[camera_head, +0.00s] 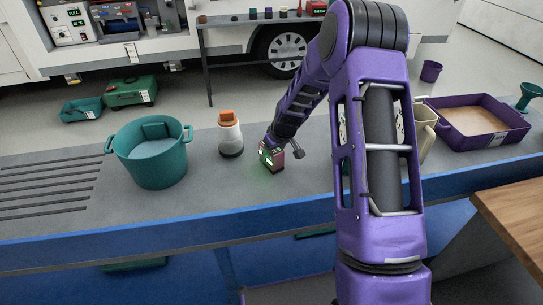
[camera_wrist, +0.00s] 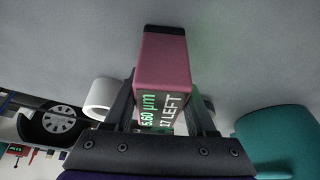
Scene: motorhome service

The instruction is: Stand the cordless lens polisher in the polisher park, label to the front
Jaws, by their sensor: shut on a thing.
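My gripper (camera_head: 272,152) is shut on a small maroon box (camera_wrist: 162,65) with a lit display reading "5.60 µm" and "17 LEFT". The box also shows at the arm's end in the head view (camera_head: 272,158), low over the grey bench; I cannot tell whether it touches. A white thing with an orange top and dark base (camera_head: 230,137) stands upright on the bench, just left of my gripper. I cannot tell which of these is the cordless lens polisher. I cannot make out the polisher park; my arm hides part of the bench.
A teal tub (camera_head: 152,160) stands left on the bench, beside slots. A cream jug (camera_head: 427,125) is partly behind my arm, near a purple tray (camera_head: 482,119) and a teal funnel (camera_head: 529,94). A wooden top (camera_head: 518,210) is front right. Bench between tub and arm is mostly clear.

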